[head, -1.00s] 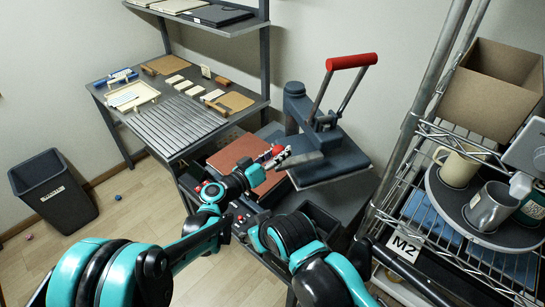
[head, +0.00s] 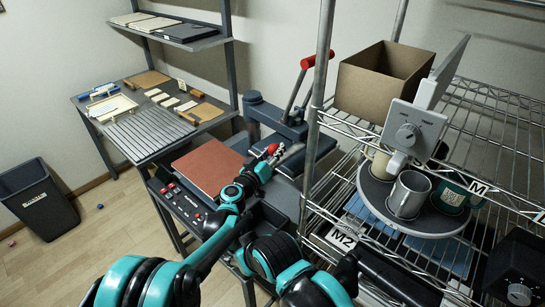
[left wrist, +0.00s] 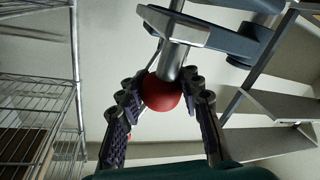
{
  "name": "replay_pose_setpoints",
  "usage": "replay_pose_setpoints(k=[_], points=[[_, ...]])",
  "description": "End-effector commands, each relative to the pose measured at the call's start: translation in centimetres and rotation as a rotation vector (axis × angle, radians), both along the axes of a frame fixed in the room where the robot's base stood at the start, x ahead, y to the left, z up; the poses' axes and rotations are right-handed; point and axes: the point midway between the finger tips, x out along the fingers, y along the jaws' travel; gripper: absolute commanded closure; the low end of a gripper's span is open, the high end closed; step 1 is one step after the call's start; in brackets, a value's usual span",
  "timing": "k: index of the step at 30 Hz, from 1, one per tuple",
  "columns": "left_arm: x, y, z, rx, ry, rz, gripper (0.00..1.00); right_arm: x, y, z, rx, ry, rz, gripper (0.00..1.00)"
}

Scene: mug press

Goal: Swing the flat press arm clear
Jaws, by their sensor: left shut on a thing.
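The flat press (head: 255,115) stands against the wall, with a tall lever that ends in a red grip (head: 322,61). Its swing arm and dark upper plate (head: 291,162) lie to the right of the reddish-brown lower pad (head: 208,168), which is largely uncovered. My left gripper (head: 270,153) is shut on the red knob at the swing arm's near end. In the left wrist view the red knob (left wrist: 163,92) sits between my two fingers, with a metal rod running up from it. The rack post hides part of the upper plate. My right gripper is not in view.
A wire rack (head: 325,215) stands close on the right, bearing a cardboard box (head: 385,80), a grey device (head: 412,130) and a round tray (head: 372,188) with mugs. A side table (head: 150,130) and a black bin (head: 38,200) are left.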

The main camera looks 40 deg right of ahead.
Motion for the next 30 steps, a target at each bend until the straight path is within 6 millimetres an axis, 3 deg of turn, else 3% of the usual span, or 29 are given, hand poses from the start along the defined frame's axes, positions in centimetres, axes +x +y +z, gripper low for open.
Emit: replay_pose_setpoints(k=[14, 15, 17, 30], points=[[-0.26, -0.72, 0.05, -0.001, 0.001, -0.001, 1.00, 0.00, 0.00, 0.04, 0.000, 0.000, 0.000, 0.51], [-0.25, -0.72, 0.03, -0.001, 0.001, -0.001, 0.60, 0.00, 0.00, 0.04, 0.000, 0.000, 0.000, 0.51], [-0.20, -0.68, 0.04, 0.000, 0.001, 0.000, 0.44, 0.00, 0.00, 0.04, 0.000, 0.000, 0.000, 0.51], [0.17, -0.46, 0.04, 0.000, 0.001, 0.009, 0.44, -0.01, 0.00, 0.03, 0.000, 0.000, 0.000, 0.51]])
